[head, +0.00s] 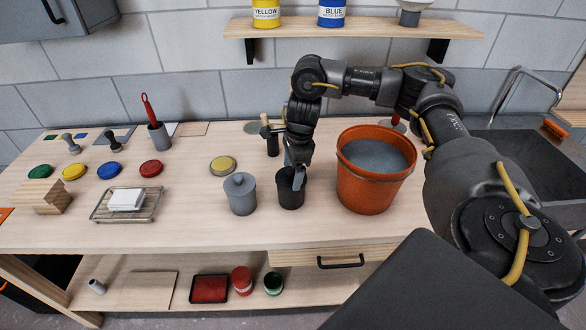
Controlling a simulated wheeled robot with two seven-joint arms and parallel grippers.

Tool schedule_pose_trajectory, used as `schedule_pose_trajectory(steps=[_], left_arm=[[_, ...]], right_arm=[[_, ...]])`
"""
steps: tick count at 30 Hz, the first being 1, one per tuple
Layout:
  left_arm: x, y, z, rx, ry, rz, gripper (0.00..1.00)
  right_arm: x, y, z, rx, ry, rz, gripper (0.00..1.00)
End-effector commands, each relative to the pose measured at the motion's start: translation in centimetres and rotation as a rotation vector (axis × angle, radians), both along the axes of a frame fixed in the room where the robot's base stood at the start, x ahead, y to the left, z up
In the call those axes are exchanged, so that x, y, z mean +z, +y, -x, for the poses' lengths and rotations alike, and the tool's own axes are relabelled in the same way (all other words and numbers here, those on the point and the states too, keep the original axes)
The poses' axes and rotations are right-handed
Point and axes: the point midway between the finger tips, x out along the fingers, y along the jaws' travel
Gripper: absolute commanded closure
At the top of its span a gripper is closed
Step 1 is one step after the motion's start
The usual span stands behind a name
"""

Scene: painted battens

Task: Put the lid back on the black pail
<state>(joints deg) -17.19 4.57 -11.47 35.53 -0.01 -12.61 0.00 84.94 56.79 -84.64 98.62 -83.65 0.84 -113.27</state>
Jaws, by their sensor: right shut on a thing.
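The black pail (289,197) is a small dark pot standing upright on the bench, between a grey lidded pot and a large orange bucket. My right gripper (297,180) reaches down onto it from above, with a finger against the right side of its rim. It appears shut on the pail's wall, though the hand hides part of the rim. The pail's mouth looks dark and uncovered. A flat grey disc (252,127) lies farther back on the bench; I cannot tell whether it is the lid. My left gripper is not in view.
The grey lidded pot (240,195) stands close left of the pail. The orange bucket (368,192), filled with grey material, stands close right. A dark handled tool (270,138) is behind. A wire rack (127,205) lies left. The front strip of bench is clear.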

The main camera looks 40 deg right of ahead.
Motion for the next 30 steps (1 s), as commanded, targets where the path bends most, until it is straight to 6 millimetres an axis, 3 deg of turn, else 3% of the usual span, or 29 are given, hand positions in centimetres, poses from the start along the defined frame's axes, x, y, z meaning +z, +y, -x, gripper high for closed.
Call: schedule_pose_trajectory(steps=[7,8,12,23,30], left_arm=[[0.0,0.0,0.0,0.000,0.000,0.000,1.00],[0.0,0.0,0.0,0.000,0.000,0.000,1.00],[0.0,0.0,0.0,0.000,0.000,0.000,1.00],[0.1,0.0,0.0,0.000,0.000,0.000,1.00],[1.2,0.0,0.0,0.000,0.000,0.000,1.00]], right_arm=[[0.0,0.0,0.0,0.000,0.000,0.000,0.40],[0.0,0.0,0.0,0.000,0.000,0.000,0.15],[0.0,0.0,0.0,0.000,0.000,0.000,0.00],[0.0,0.0,0.0,0.000,0.000,0.000,0.00],[1.2,0.0,0.0,0.000,0.000,0.000,0.00]])
